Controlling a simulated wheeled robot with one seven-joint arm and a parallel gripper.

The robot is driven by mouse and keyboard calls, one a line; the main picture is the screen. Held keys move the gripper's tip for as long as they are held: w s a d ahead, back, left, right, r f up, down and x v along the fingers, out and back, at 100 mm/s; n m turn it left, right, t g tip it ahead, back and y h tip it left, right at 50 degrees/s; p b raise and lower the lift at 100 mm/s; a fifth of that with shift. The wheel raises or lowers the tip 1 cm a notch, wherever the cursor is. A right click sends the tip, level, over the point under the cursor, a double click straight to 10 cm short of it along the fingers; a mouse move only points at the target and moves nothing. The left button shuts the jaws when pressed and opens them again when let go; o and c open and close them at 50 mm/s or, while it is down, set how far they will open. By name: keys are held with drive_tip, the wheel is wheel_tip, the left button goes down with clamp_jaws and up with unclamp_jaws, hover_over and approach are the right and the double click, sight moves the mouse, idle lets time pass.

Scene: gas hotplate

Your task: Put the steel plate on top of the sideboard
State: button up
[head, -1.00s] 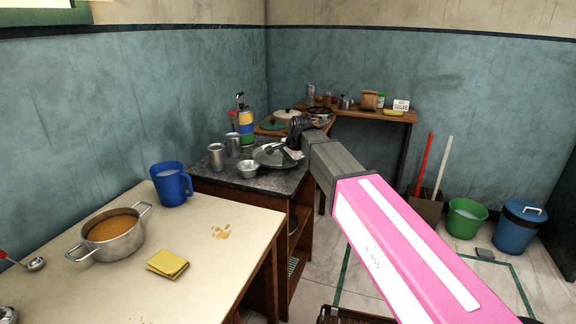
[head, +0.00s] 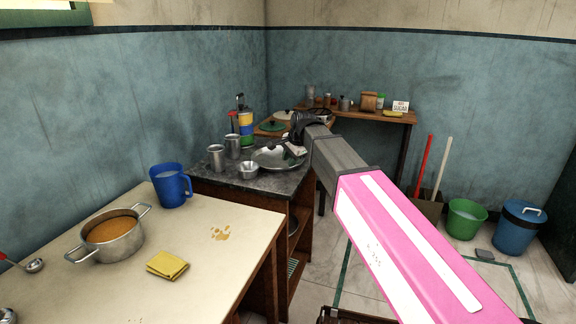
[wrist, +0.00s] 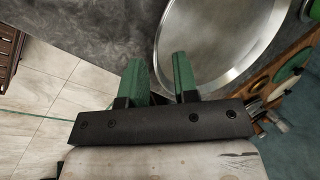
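The steel plate (head: 268,158) lies on the dark stone top of a wooden cabinet (head: 240,177), past the cream table. My gripper (head: 293,153) is at the plate's right side in the head view, partly hidden by my arm. In the wrist view the round plate (wrist: 225,45) fills the upper right. My gripper (wrist: 160,72) shows two green fingers held apart. The right finger overlaps the plate and the left finger is outside its rim. I cannot tell whether they touch it. Which piece of furniture is the sideboard is not clear from the views.
Steel cups (head: 216,157) and a small bowl (head: 248,170) stand left of the plate. A wooden table (head: 370,113) with jars is behind. A blue jug (head: 171,184), pot (head: 113,236) and yellow cloth (head: 167,265) are on the cream table (head: 215,262). Buckets (head: 466,218) stand right.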

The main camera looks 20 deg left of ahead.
drive_tip(key=v, duration=0.8)
drive_tip(key=shift+r, duration=0.2)
drive_tip(key=s+d+f+n+h, duration=0.1)
drive_tip(key=d+f+n+h, duration=0.15)
drive_tip(key=d+f, duration=1.95)
drive_tip(key=s+d+f+n, duration=0.1)
drive_tip(key=s+d+f, duration=0.2)
drive_tip(key=d, duration=0.3)
drive_tip(key=s+d+f+n+g, duration=0.1)
drive_tip(key=s+d+f+n, duration=0.1)
drive_tip(key=s+d+f, duration=0.2)
drive_tip(key=s+d+f+n+g+h, duration=0.1)
drive_tip(key=s+d+f, duration=0.3)
drive_tip(key=d, duration=0.6)
wheel_tip(320, 180, down, 2)
drive_tip(key=shift+s+f, duration=0.1)
drive_tip(key=shift+s, duration=0.15)
drive_tip(key=shift+a, duration=0.1)
